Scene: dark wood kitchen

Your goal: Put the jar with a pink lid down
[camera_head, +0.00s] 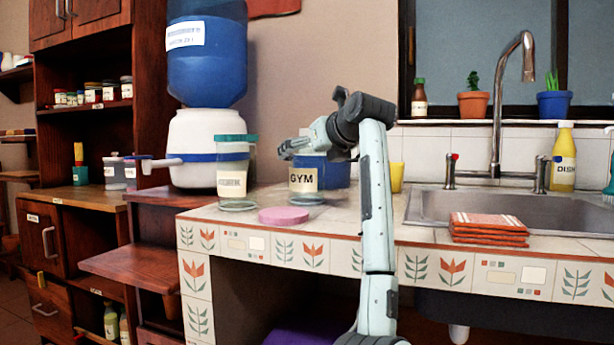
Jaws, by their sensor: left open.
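A flat pink round piece (284,215) lies on the tiled counter (350,222); I cannot tell whether it is a lid, and no jar with a pink lid on it shows. A clear jar with a green lid (233,165) and a pale label stands upright to its left. A container labelled GYM (304,182) with blue in it stands behind it. My left gripper (300,138) is open and empty, just above and in front of the GYM container, and hides part of its top. My right gripper is out of view.
A water dispenser (206,130) with a blue bottle stands behind the green-lidded jar. Folded red cloths (488,228) lie by the sink (440,205) at right. A yellow cup (397,177) stands behind my arm. Bare counter shows around the pink piece.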

